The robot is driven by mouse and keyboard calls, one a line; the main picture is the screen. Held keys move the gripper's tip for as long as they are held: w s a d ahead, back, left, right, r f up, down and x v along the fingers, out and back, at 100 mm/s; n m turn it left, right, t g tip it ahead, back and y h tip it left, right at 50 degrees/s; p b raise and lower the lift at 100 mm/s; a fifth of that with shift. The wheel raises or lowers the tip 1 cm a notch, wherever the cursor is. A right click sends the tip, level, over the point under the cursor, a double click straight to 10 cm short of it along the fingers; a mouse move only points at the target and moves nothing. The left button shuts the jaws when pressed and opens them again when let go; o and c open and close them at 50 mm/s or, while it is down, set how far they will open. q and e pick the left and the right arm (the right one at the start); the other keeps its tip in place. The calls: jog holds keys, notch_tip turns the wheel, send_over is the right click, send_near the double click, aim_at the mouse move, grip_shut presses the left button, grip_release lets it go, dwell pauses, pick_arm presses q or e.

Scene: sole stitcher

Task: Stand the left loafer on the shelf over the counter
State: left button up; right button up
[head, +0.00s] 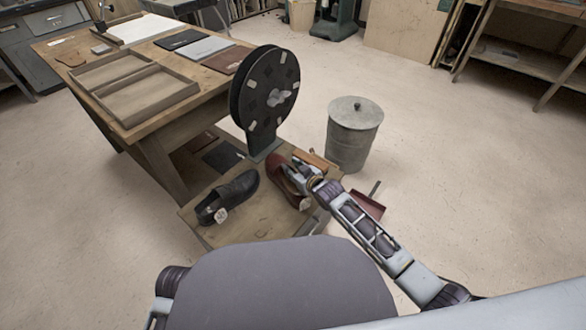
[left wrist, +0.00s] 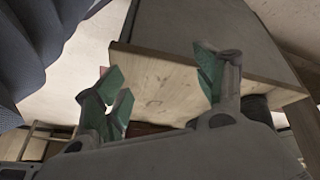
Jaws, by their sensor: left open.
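A black loafer (head: 232,195) with a white tag lies on a low wooden bench top (head: 245,230) in the head view. A reddish-brown loafer (head: 283,181), also tagged, is to its right. I cannot read the tags, so which is the left loafer is unclear. My right gripper (head: 303,176) is at the brown loafer's right side and overlaps it; whether its fingers are closed on it is too small to tell. My left gripper (left wrist: 158,85) shows in the left wrist view, open and empty, green pads apart, near a wooden board's edge. It is not seen in the head view.
A large black reel (head: 265,88) stands behind the loafers. A workbench (head: 175,120) with trays and dark sheets is at the left. A lidded metal bin (head: 353,133) and a red dustpan (head: 368,204) are on the floor at right. Open floor lies beyond.

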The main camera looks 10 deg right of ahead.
dwell(0.3)
jog(key=shift+p+v, duration=0.4)
jog(key=shift+v, duration=0.45)
jog(key=shift+p+v, duration=0.3)
jog(key=shift+v, duration=0.55)
jog(key=shift+s+d+r, duration=0.2)
jog(key=shift+s, duration=0.1)
jog(key=shift+p+v, duration=0.45)
jog(key=shift+v, duration=1.2)
jog(key=shift+p+v, duration=0.55)
jog(key=shift+v, duration=0.25)
jog(key=shift+s+d+r, duration=0.3)
jog(key=shift+s, duration=0.3)
pick_arm(q)
jog(key=shift+g+y, duration=0.6)
jog(key=shift+g, duration=0.1)
jog(key=shift+s+a+r+p, duration=0.25)
jog(key=shift+a+r, duration=0.35)
jog(key=shift+r, duration=0.3)
jog(key=shift+s+a+r+p, duration=0.2)
jog(key=shift+a+r, duration=0.35)
jog(key=shift+r, duration=0.35)
pick_arm(e)
jog(key=shift+s+d+r, duration=0.25)
jog(key=shift+s, duration=0.35)
